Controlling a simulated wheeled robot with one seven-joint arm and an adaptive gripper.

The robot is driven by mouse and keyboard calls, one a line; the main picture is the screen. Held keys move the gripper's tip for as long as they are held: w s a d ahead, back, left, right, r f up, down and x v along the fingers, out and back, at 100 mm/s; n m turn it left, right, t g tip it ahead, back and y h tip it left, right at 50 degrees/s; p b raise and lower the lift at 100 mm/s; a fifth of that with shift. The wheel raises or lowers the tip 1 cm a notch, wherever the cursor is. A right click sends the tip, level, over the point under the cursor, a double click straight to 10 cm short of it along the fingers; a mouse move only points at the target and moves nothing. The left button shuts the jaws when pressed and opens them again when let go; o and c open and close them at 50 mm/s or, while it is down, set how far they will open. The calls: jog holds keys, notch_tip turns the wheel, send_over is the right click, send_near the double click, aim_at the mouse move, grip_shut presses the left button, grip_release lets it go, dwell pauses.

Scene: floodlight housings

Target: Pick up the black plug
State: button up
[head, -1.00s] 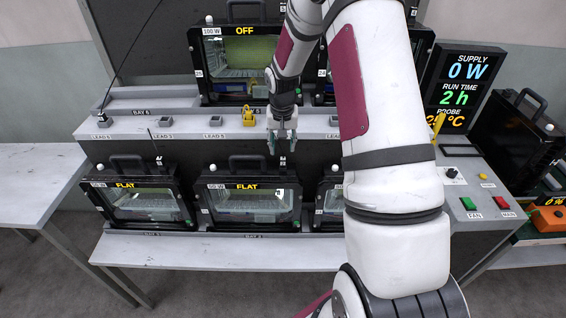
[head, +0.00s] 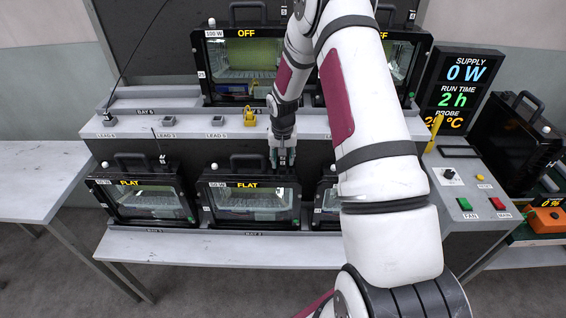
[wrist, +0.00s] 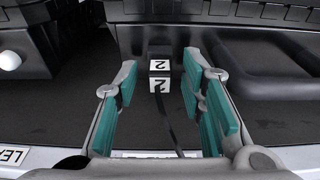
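My gripper (head: 283,160) points down in front of the lower row, above the right end of the middle lower floodlight (head: 250,205). In the wrist view my gripper (wrist: 163,90) is open, with a teal-padded finger on each side. Between the fingertips in that view is a small block with white "2" labels (wrist: 159,78), and a dark cord (wrist: 168,125) runs from it toward the bottom of the picture. This looks like the black plug, but its dark body hardly stands out from the dark surface. I see no finger contact with it.
A yellow plug-like piece (head: 249,117) stands on the grey shelf (head: 190,127) with several small grey sockets. A floodlight marked OFF (head: 245,68) is above. The lower-right floodlight is partly behind my arm. The front ledge (head: 220,248) is clear.

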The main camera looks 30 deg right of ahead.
grip_shut()
jog(key=shift+r, duration=0.15)
jog(key=shift+w+r, duration=0.1)
jog(key=shift+r, duration=0.45)
jog(key=shift+r+b, duration=0.5)
jog(key=shift+r, duration=0.4)
jog(key=shift+s+r, duration=0.2)
jog(key=shift+s, duration=0.55)
jog(key=s+r, duration=0.1)
jog(key=s, duration=1.3)
jog(key=shift+s+d+r, duration=0.2)
jog(key=shift+s, duration=0.15)
